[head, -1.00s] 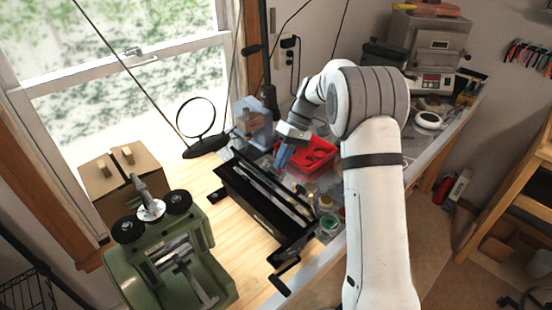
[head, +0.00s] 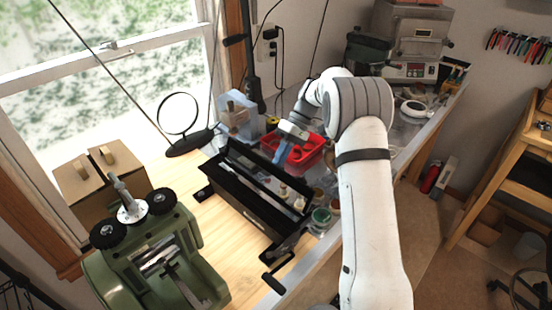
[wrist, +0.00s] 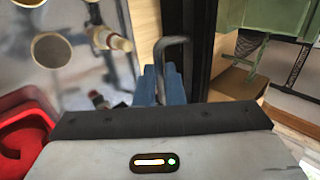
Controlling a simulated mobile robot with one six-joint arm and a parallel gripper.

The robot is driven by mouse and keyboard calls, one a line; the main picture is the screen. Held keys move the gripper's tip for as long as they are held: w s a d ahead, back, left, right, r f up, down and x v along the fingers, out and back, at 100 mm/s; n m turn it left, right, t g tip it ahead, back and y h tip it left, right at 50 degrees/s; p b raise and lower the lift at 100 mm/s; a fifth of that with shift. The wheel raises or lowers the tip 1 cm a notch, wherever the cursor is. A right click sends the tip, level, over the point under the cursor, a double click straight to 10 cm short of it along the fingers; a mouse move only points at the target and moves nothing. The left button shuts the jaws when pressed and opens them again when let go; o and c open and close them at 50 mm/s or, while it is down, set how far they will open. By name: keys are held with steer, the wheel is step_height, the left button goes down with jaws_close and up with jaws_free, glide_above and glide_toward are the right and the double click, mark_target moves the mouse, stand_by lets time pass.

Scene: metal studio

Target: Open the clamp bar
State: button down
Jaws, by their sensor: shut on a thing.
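The long black clamping machine (head: 245,205) stands on the wooden bench, with a crank at its front end. Its clamp bar runs along the top; I cannot make out its exact angle in the head view. My gripper (head: 279,161) is at the machine's right side, pointing down, with blue fingers. In the wrist view my gripper (wrist: 160,82) is shut on a thin grey hooked handle (wrist: 175,41) beside the dark edge of the machine (wrist: 204,45). The fingers hide the handle's lower part.
A red tray (head: 312,150) and small jars (head: 321,216) stand close on the right. A green rolling machine (head: 160,255) is at the front left. A magnifier (head: 178,114) stands behind. Bare wood (head: 215,225) shows left of the machine.

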steer(key=shift+d+f, duration=0.1)
steer(key=shift+d, duration=0.05)
stand_by(0.3)
steer(key=c, duration=1.6)
jaws_free()
steer(key=shift+w, duration=0.15)
steer(key=shift+o, duration=0.4)
steer(key=b+v, duration=0.1)
steer(key=v, duration=0.6)
steer(key=shift+d+r, duration=0.2)
steer(key=shift+r, duration=0.1)
steer(key=shift+w, duration=0.15)
steer(key=shift+c, duration=0.5)
